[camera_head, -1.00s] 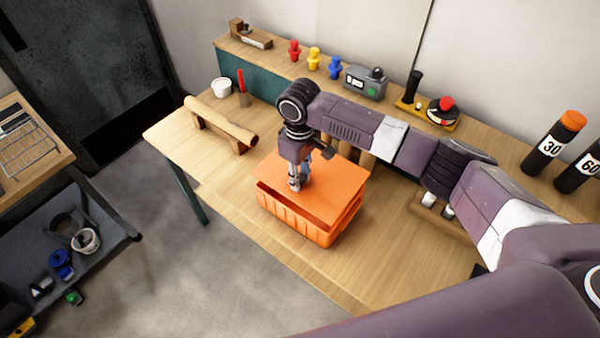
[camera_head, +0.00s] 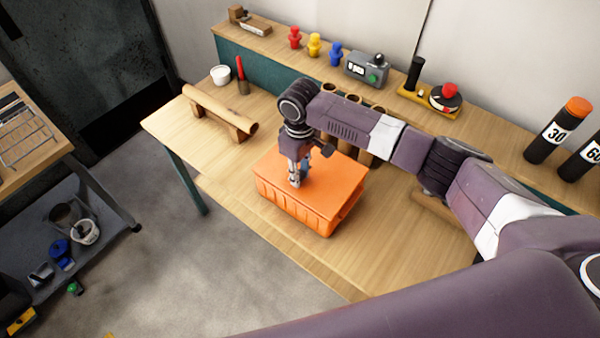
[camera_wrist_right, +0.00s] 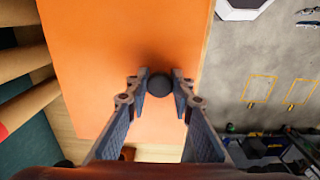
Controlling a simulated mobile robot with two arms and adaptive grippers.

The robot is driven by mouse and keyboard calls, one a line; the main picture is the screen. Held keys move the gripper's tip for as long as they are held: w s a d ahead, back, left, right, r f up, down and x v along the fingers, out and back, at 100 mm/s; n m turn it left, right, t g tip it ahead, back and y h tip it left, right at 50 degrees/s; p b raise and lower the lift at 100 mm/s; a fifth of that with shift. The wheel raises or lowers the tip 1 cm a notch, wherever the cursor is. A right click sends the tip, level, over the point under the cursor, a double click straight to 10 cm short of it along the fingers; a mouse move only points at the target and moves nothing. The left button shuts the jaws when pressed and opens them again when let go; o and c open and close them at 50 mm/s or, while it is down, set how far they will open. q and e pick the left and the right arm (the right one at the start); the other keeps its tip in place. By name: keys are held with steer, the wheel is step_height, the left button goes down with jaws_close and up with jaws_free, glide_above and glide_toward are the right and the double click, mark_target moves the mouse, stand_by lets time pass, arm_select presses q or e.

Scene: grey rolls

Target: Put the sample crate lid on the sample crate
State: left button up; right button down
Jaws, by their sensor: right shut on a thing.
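The orange sample crate (camera_head: 292,207) stands on the wooden table. Its flat orange lid (camera_head: 335,180) lies over the crate's top with its edges close to the rim; I see no clear gap on the front side. In the right wrist view the lid (camera_wrist_right: 125,50) fills much of the picture. My right gripper (camera_head: 296,181) points down over the lid, and its two fingers are shut on a round dark knob (camera_wrist_right: 160,86) on the lid. Whether the lid is seated on the hidden back side cannot be seen. My left gripper is not in view.
A wooden roll on a stand (camera_head: 220,111) lies left of the crate. Behind, a shelf holds coloured knobs (camera_head: 314,44), a grey device (camera_head: 367,69) and black cylinders (camera_head: 556,131). Upright brown tubes stand behind my right arm. The table's front right is clear.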

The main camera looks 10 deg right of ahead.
steer(key=shift+p, duration=0.45)
steer(key=shift+f, duration=0.4)
stand_by(1.0)
steer(key=c, duration=1.6)
jaws_free()
step_height(320, 180, up, 12)
